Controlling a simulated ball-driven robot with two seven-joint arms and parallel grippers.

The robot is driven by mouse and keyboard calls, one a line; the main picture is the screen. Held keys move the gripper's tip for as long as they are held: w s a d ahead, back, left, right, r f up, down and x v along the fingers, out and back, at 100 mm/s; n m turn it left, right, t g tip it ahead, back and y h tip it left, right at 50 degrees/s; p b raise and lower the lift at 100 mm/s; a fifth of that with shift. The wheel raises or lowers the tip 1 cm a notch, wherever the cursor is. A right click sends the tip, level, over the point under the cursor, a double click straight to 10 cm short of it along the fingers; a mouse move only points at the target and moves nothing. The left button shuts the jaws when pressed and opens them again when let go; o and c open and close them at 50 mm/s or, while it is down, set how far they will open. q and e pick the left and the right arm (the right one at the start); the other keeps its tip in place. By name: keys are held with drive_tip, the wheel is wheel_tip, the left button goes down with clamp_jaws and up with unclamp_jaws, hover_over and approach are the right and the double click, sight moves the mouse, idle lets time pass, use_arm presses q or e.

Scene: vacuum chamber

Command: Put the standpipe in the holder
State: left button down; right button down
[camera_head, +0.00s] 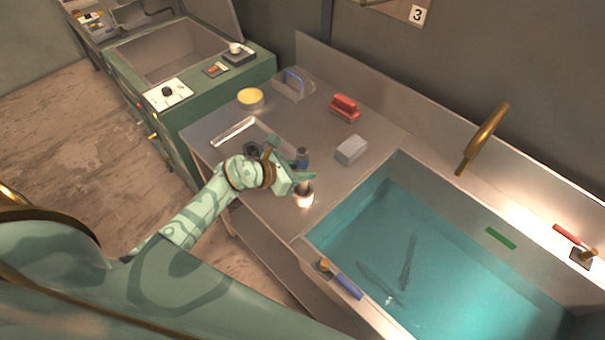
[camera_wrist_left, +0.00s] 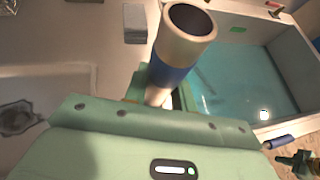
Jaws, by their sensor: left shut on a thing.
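The standpipe (camera_head: 302,156) is a pale tube with a blue band. It is upright in my left gripper (camera_head: 297,178), above the steel counter beside the water basin. In the left wrist view the standpipe (camera_wrist_left: 188,36) shows its open top end, with the gripper closed around it below the blue band. A bright round piece (camera_head: 304,196) shows at the pipe's lower end; I cannot tell whether it is the holder or the pipe's foot, nor whether the pipe touches the counter.
The water-filled basin (camera_head: 345,215) lies to the right.

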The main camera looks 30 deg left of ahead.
use_arm(q)
drive_tip(key=shift+f, duration=0.45)
drive_tip(key=shift+f, duration=0.15)
drive_tip(key=c, duration=1.1)
unclamp_jaws()
drive_tip(key=shift+c, duration=0.2)
drive_tip(key=v, duration=1.2)
drive_tip(key=shift+w+a, duration=0.1)
